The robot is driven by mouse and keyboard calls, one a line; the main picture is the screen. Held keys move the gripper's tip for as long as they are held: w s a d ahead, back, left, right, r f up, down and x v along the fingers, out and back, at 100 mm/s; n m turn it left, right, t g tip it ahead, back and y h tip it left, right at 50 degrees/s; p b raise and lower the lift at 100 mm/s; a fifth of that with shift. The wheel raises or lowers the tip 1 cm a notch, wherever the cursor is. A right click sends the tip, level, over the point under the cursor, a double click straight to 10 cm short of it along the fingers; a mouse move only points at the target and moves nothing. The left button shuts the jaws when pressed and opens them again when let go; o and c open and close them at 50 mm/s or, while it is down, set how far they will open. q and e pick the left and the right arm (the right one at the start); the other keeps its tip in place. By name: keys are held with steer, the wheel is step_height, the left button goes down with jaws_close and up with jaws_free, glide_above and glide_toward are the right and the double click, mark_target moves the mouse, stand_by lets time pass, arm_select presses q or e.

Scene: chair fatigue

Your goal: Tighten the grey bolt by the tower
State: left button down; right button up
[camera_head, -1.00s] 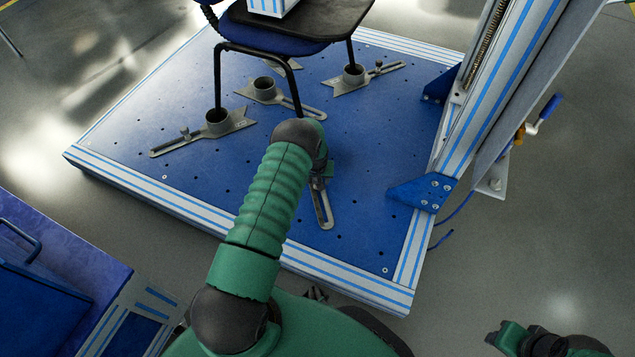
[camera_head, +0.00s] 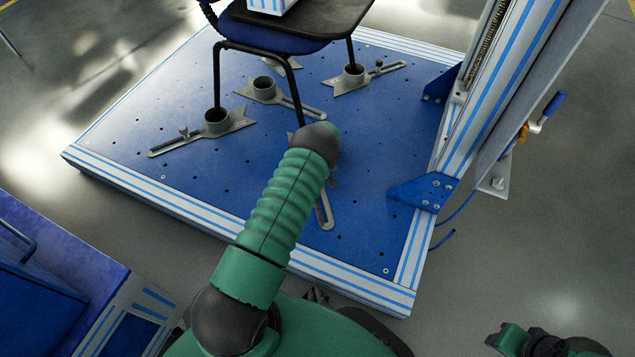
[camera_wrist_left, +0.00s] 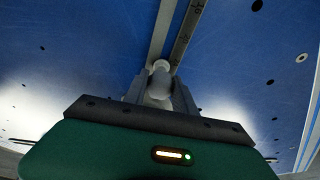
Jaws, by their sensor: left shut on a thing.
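The tower (camera_head: 512,85) is a white and blue upright on the right side of the blue base plate (camera_head: 375,165). My left arm reaches over the plate, and the forearm hides its gripper in the head view. In the left wrist view, my left gripper (camera_wrist_left: 160,88) is shut on the grey bolt (camera_wrist_left: 160,67), beside a grey slotted bracket (camera_wrist_left: 187,35). Part of that bracket also shows below my arm in the head view (camera_head: 324,213). My right gripper (camera_head: 503,338) is at the bottom right, away from the plate; its jaws are unclear.
A chair (camera_head: 275,40) stands on the plate at the back, its legs in or near grey cup clamps (camera_head: 215,121). A blue corner bracket (camera_head: 422,191) sits at the tower's foot. A blue cabinet (camera_head: 40,285) is at the lower left. The right floor is mostly open.

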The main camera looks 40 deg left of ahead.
arm_select(q)
steer(key=shift+r+m+p, duration=0.15)
steer(key=shift+m+p, duration=0.35)
steer(key=shift+m, duration=0.3)
steer(key=shift+m+t, duration=0.3)
steer(key=shift+m, duration=0.3)
steer(key=shift+f+m+h, duration=0.2)
steer(key=shift+m+h, duration=0.2)
steer(key=shift+m, duration=0.3)
steer(key=shift+r+m+p, duration=0.1)
steer(key=shift+m+p, duration=0.2)
steer(key=shift+m, duration=0.1)
steer(key=m, duration=0.3)
steer(key=shift+t+h, duration=0.3)
steer(key=shift+h, duration=0.1)
steer(key=c, duration=1)
jaws_free()
steer(key=shift+c, duration=0.2)
